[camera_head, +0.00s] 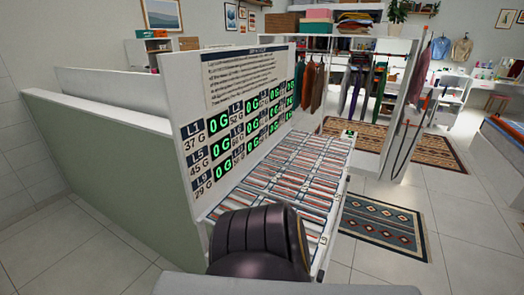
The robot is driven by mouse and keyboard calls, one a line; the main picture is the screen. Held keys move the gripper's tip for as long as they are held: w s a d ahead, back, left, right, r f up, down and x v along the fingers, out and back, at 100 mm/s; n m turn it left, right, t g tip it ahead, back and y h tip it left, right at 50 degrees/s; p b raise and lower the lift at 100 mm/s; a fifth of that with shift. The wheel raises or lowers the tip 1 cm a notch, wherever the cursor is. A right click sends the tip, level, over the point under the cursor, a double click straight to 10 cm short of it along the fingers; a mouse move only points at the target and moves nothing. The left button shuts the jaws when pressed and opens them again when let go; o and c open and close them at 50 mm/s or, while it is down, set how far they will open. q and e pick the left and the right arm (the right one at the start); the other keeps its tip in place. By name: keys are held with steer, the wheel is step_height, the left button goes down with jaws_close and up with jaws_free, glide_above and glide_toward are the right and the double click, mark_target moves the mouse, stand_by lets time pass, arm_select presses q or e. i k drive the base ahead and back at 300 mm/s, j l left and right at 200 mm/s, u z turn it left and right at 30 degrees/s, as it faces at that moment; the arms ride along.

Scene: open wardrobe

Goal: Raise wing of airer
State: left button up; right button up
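I cannot make out a clear airer or its wing. A tall, narrow white panel with a grey curved edge (409,112) stands at the end of the clothes rail at right; I cannot tell whether it belongs to an airer. Neither of my grippers is visible, so their contact with anything is hidden.
A white board (243,80) with green "0G" readouts stands behind a bed of striped rows (290,178). A dark ribbed rounded object (258,240) blocks the near end. Hanging clothes (312,88) are behind. Tiled floor is free around the patterned rug (383,228).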

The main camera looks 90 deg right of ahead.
mark_target(328, 257)
steer(key=z, duration=3.2)
